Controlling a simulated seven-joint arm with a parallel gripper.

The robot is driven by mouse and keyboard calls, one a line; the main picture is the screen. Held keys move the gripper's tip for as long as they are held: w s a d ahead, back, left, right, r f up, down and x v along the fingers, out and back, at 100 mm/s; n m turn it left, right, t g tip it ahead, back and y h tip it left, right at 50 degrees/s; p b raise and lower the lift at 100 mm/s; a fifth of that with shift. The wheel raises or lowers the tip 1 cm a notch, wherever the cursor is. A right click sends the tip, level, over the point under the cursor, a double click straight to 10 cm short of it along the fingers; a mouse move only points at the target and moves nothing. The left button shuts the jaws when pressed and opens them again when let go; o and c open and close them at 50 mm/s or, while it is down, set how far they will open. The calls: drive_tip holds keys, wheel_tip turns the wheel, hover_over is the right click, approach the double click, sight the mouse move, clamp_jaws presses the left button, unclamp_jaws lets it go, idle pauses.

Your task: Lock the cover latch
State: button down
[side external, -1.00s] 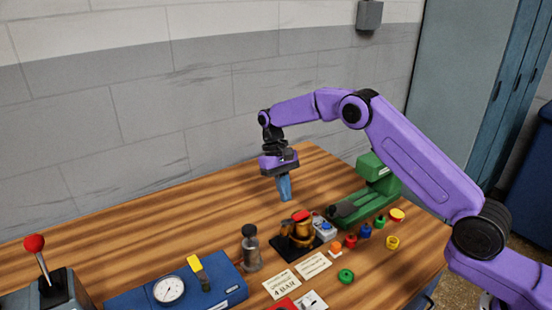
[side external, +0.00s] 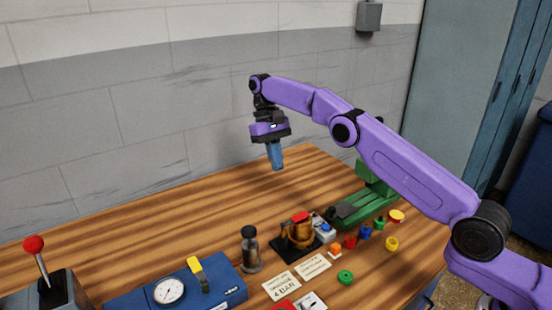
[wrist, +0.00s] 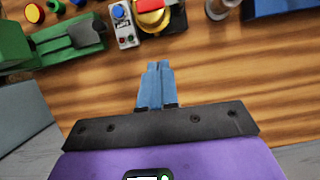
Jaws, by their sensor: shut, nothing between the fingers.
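The copper-coloured furnace (side external: 298,231) with a red part (side external: 301,217) on top stands on a black base near the middle of the bench. I take the red part to be the cover latch; its locked or unlocked state is too small to tell. In the wrist view the red part (wrist: 150,5) shows at the top edge, partly cut off. My gripper (side external: 277,168) has blue fingers pointing down, high above the bench behind the furnace and touching nothing. In the wrist view its fingertips (wrist: 160,64) are together and empty.
A green device (side external: 365,205) and a small blue-button box (side external: 323,229) stand right of the furnace, with several coloured caps. A grey bottle (side external: 250,250), blue gauge box (side external: 180,288) and red-knobbed lever (side external: 38,255) stand left. Two cards (side external: 282,285) lie in front. The back left wood is clear.

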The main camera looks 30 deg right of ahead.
drive_tip(key=shift+r, duration=0.25)
idle(0.5)
drive_tip(key=s+a+r+n+t+h, duration=0.1)
drive_tip(key=s+a+r+n, duration=0.2)
drive_tip(key=s, duration=0.6)
drive_tip(key=s+a+r+n+t, duration=0.2)
drive_tip(key=s+a+r+n, duration=0.15)
drive_tip(key=s, duration=0.45)
drive_tip(key=s+d+f+n, duration=0.2)
drive_tip(key=s+d, duration=0.2)
drive_tip(key=s, duration=0.4)
drive_tip(key=s+d+f+n+t, duration=0.1)
drive_tip(key=s+d, duration=0.3)
drive_tip(key=s, duration=0.5)
drive_tip(key=s+d+f+n+y, duration=0.1)
drive_tip(key=s+d+f+n, duration=0.1)
drive_tip(key=s, duration=0.7)
drive_tip(key=d+n, duration=0.1)
drive_tip(key=d, duration=0.1)
drive_tip(key=shift+s+d+f+n+t, duration=0.2)
drive_tip(key=shift+d+f+n+t, duration=0.1)
drive_tip(key=shift+d+n, duration=0.1)
